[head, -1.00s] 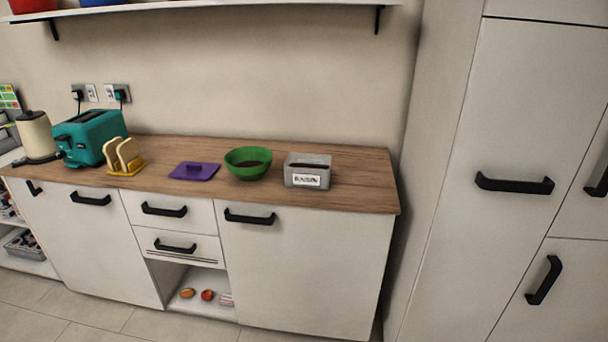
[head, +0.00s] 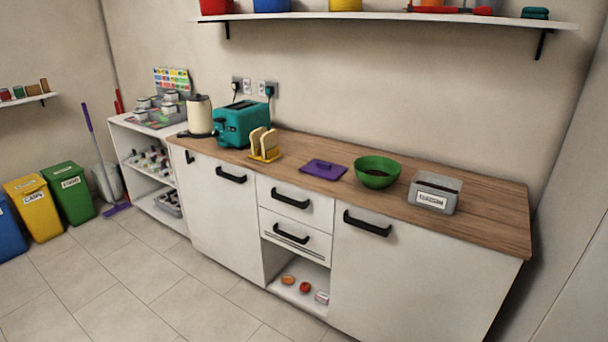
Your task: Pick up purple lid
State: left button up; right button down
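The purple lid (head: 323,169) lies flat on the wooden countertop (head: 480,219), with a small raised handle on top. It sits between the toast rack and the green bowl, apart from both. Neither of my grippers is in the head view.
Near the lid are a green bowl (head: 377,172) with dark contents, a grey labelled box (head: 434,193), a yellow toast rack (head: 265,155) with bread, a teal toaster (head: 243,123) and a cream kettle (head: 199,115). A wall shelf (head: 400,17) hangs above.

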aim_at(324, 170)
jog(key=z, duration=0.45)
jog(key=k, duration=0.25)
jog(key=u, duration=1.6)
jog(key=i, duration=1.35)
jog(key=z, duration=0.5)
